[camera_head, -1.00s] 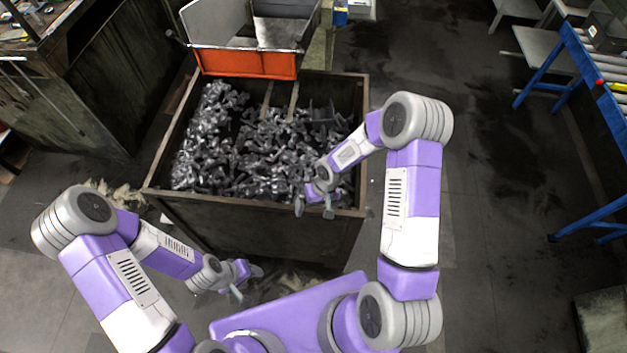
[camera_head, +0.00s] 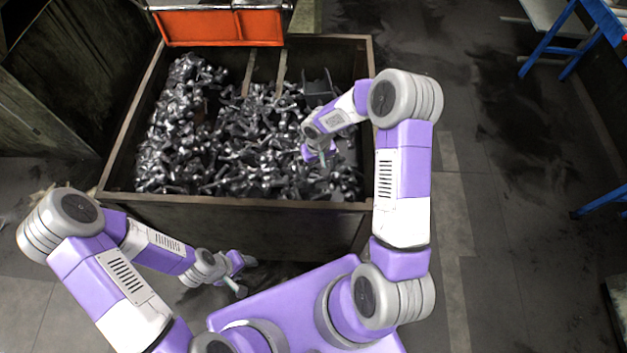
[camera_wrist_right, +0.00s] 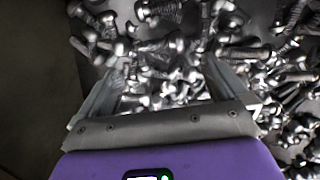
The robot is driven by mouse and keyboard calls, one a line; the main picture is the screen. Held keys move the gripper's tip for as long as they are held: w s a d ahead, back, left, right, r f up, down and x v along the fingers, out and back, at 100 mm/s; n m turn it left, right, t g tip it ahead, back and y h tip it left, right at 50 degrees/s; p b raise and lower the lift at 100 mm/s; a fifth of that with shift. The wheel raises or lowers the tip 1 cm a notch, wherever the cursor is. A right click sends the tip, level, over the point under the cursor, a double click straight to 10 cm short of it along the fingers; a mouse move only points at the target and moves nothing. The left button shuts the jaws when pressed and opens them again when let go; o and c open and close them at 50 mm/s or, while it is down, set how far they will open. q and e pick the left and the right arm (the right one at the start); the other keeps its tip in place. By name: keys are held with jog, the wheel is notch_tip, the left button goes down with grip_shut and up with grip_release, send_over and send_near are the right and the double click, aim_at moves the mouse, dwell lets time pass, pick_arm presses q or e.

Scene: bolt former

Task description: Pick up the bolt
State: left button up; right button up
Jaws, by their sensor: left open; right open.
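Many grey metal bolts (camera_head: 225,140) lie heaped in a large open bin (camera_head: 240,205). My right gripper (camera_head: 322,160) is over the front right part of the bin, close above the heap. In the right wrist view its two fingers (camera_wrist_right: 160,85) are spread apart, with bolts (camera_wrist_right: 165,45) seen between and beyond them. No bolt is clearly held. Whether a finger touches a bolt I cannot tell. My left gripper (camera_head: 243,275) is open and empty, low in front of the bin and outside it.
An orange chute or tray (camera_head: 220,27) stands at the bin's far edge. The bin's dark side walls rise around the bolts. A blue-legged table (camera_head: 550,40) is at the far right. The floor right of the bin is clear.

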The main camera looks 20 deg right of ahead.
aim_at(317, 179)
notch_tip(317, 179, down, 8)
jog(key=shift+s+a+r+b, duration=0.15)
jog(key=shift+r+b, duration=0.1)
jog(key=shift+b, duration=1)
jog(key=c, duration=1.1)
